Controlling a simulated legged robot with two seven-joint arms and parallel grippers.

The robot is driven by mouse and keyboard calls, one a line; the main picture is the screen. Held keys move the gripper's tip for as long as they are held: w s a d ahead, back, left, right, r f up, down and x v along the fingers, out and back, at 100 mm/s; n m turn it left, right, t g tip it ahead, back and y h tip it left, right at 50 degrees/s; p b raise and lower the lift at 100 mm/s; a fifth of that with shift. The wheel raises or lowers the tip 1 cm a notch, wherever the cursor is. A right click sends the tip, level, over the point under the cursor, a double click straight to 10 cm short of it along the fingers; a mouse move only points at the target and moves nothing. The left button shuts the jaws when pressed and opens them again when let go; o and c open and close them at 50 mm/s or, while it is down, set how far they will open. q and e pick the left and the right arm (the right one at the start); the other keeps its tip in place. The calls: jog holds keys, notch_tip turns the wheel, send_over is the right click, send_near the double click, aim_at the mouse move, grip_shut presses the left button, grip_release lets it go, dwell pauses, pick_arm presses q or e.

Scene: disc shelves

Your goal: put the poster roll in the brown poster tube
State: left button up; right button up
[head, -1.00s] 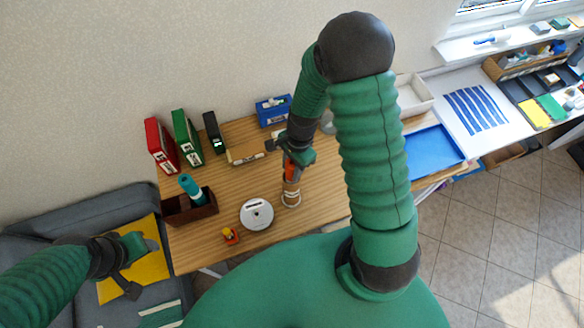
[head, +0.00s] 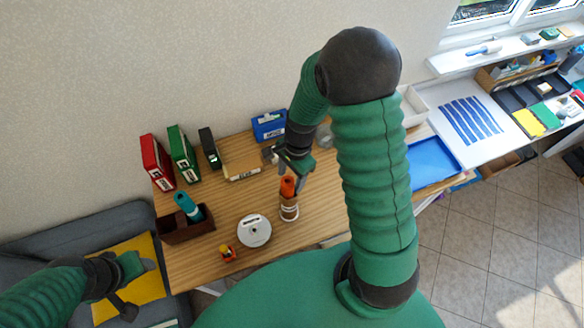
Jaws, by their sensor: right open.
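The tube stands on the wooden table. My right gripper (head: 289,168) is open just above the roll, its fingers apart and empty. My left gripper (head: 138,288) is open and empty at the lower left, over a yellow sheet on the grey seat. The lower part of the roll is hidden inside the tube.
A white disc spindle (head: 254,231) and a small orange-and-yellow toy (head: 228,253) are left of the tube. A dark brown box (head: 190,229) holds a teal cylinder (head: 188,206). Red (head: 156,162), green (head: 183,154) and black (head: 210,148) cases stand behind. A cardboard box (head: 241,166) lies near the back.

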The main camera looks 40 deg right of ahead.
jog(key=shift+n, duration=0.3)
jog(key=r, duration=0.5)
jog(key=r+b, duration=0.1)
jog(key=r, duration=0.1)
jog(key=shift+s+d+r, duration=0.15)
jog(key=shift+d+r, duration=0.2)
jog(key=shift+r, duration=0.05)
jog(key=a+n, duration=0.1)
jog(key=n, duration=0.1)
jog(key=s+n, duration=0.1)
jog(key=n, duration=0.1)
jog(key=a+n+t+h, duration=0.1)
jog(key=n, duration=0.2)
jog(key=shift+s+a+r, duration=0.15)
jog(key=shift+s+a, duration=0.15)
jog(key=shift+s, duration=0.05)
jog(key=s+a+n, duration=0.1)
jog(key=n, duration=0.2)
jog(key=s+a+n+t, duration=0.1)
jog(key=n, duration=0.2)
jog(key=s+a+n, duration=0.1)
jog(key=n, duration=0.2)
jog(key=shift+a+r+t+h, duration=0.25)
jog(key=shift+a+t+h, duration=0.05)
jog(key=shift+t+h, duration=0.1)
